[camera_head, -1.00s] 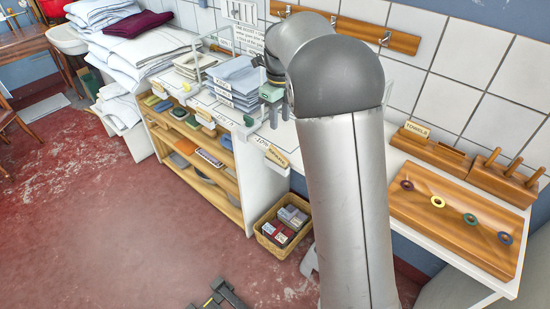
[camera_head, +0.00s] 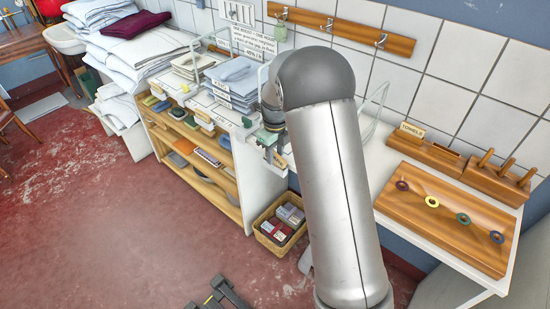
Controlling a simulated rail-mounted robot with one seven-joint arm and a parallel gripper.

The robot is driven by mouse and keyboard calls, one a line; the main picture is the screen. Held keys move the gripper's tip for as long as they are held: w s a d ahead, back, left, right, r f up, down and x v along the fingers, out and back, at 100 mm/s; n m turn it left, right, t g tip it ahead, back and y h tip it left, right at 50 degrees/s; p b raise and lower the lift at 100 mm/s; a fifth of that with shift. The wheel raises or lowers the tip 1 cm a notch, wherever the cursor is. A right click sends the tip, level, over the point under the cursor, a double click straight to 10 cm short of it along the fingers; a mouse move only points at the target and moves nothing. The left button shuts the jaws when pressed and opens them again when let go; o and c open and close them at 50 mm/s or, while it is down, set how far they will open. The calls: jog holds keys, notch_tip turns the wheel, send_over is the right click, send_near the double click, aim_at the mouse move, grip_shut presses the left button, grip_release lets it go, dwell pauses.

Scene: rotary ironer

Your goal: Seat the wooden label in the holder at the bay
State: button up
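My gripper (camera_head: 273,157) is at the front right end of the white counter above the shelves, pointing down. It is small and partly covered by my own arm, so I cannot tell whether its fingers are apart or closed on something. It covers the spot on the counter's front edge where a pale lettered label showed before; that label is now hidden. A wooden label reading TOWELS (camera_head: 412,130) stands upright in a wooden block (camera_head: 427,149) on the right-hand counter. Which holder belongs to the bay is unclear.
Folded linen stacks (camera_head: 233,77) stand on the counter left of my gripper. A wicker basket (camera_head: 262,238) with small packs is on the floor below. A wooden board with coloured rings (camera_head: 432,201) and a pegged block (camera_head: 497,180) are at right. The red floor is mostly clear.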

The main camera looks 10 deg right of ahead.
grip_shut()
